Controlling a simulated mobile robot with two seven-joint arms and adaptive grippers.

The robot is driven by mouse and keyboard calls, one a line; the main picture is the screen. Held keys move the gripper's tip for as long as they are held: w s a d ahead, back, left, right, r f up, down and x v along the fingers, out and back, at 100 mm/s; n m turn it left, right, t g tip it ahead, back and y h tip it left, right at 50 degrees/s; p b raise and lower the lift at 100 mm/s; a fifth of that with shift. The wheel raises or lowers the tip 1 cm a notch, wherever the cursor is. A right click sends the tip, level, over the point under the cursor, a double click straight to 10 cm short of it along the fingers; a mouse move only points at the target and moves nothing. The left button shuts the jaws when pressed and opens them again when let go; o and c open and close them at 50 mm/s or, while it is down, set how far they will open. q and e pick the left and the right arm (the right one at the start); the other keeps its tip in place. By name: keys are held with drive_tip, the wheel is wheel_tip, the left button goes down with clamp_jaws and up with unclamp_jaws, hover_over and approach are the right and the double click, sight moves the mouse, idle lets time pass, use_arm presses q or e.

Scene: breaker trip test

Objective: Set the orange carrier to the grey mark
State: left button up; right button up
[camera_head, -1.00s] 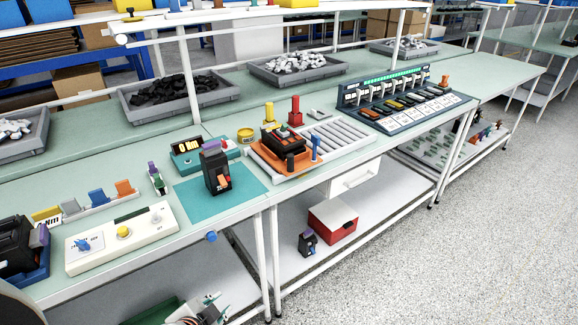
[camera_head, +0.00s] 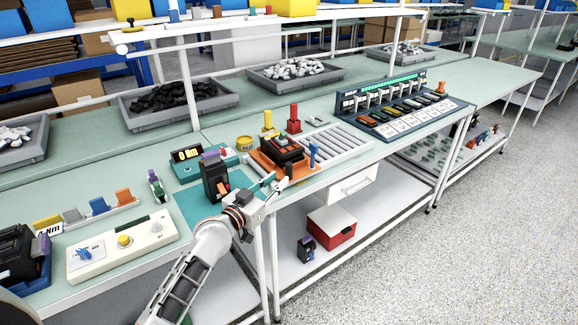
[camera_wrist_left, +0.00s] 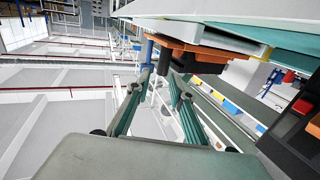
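The orange carrier (camera_head: 264,164) holds a black device (camera_head: 284,149) and sits at the left end of a roller track on the bench. A blue post (camera_head: 313,154) stands at its right side. My left gripper (camera_head: 276,184) is in front of the carrier's near edge, with its fingers apart and nothing held. I cannot clearly pick out the grey mark. My right gripper is out of view.
Rollers (camera_head: 342,139) run right of the carrier toward a dark rack of switches (camera_head: 400,107). Yellow (camera_head: 268,120) and red (camera_head: 293,120) posts stand behind it. A black breaker (camera_head: 214,177) stands on the teal mat to the left, close to my arm.

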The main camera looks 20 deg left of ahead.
sight(287, 167)
use_arm(q)
drive_tip(key=shift+w+a+r, duration=0.2)
drive_tip(key=shift+w+r, duration=0.15)
drive_tip(key=shift+w, duration=0.45)
drive_tip(key=x, duration=0.7)
drive_tip(key=shift+b, duration=0.4)
drive_tip(key=shift+s, duration=0.1)
clamp_jaws()
